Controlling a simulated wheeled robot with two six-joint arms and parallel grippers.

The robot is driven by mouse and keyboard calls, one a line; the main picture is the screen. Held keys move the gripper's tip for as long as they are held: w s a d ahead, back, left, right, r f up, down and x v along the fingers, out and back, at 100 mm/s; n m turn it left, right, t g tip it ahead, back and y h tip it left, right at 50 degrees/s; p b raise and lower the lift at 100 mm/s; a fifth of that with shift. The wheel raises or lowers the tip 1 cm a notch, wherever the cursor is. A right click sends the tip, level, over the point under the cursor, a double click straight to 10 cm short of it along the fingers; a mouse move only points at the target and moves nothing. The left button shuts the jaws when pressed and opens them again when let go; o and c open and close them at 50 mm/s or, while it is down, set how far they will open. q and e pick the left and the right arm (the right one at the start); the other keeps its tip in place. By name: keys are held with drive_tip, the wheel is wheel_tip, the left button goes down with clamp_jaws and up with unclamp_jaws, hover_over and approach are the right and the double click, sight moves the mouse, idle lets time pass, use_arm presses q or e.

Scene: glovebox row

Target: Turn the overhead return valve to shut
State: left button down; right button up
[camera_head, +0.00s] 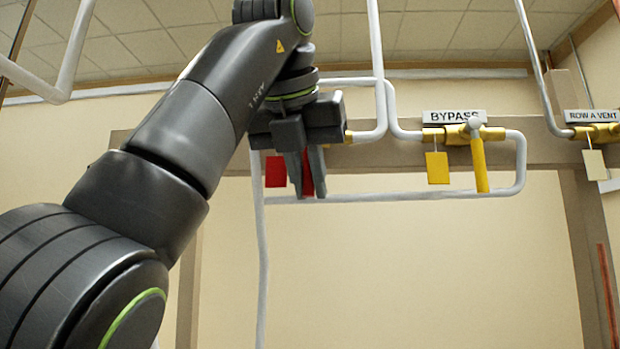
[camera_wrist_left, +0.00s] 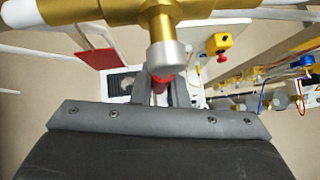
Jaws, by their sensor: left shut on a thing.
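My left gripper (camera_head: 309,193) is shut on a red valve handle (camera_head: 307,177), which shows between its fingers and appears to hang down below the pipe. A red tag (camera_head: 276,171) hangs just left of the fingers. My arm and gripper hide most of this valve and any label in the head view. In the left wrist view, the brass valve body (camera_wrist_left: 100,14) with its grey hub (camera_wrist_left: 166,56) is close above the gripper. The red handle (camera_wrist_left: 160,84) shows between the fingers there, mostly hidden. My right gripper is not in view.
To the right is the BYPASS valve (camera_head: 462,133), with its yellow handle (camera_head: 480,165) hanging down and a yellow tag (camera_head: 437,168). The ROW A VENT valve (camera_head: 598,132) is at the far right. White pipes (camera_head: 400,196) run around the valves. The wall below is clear.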

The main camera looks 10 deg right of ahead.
use_arm(q)
drive_tip(key=c, duration=1.4)
unclamp_jaws()
drive_tip(key=shift+c, duration=0.2)
drive_tip(key=shift+s+a+r, duration=0.15)
drive_tip(key=shift+s+r, duration=0.15)
drive_tip(key=shift+r, duration=0.1)
drive_tip(key=p+v, duration=0.4)
drive_tip(key=v, duration=1.2)
drive_tip(key=shift+s, duration=0.15)
drive_tip(key=shift+a+r, duration=0.1)
drive_tip(key=shift+a, duration=0.05)
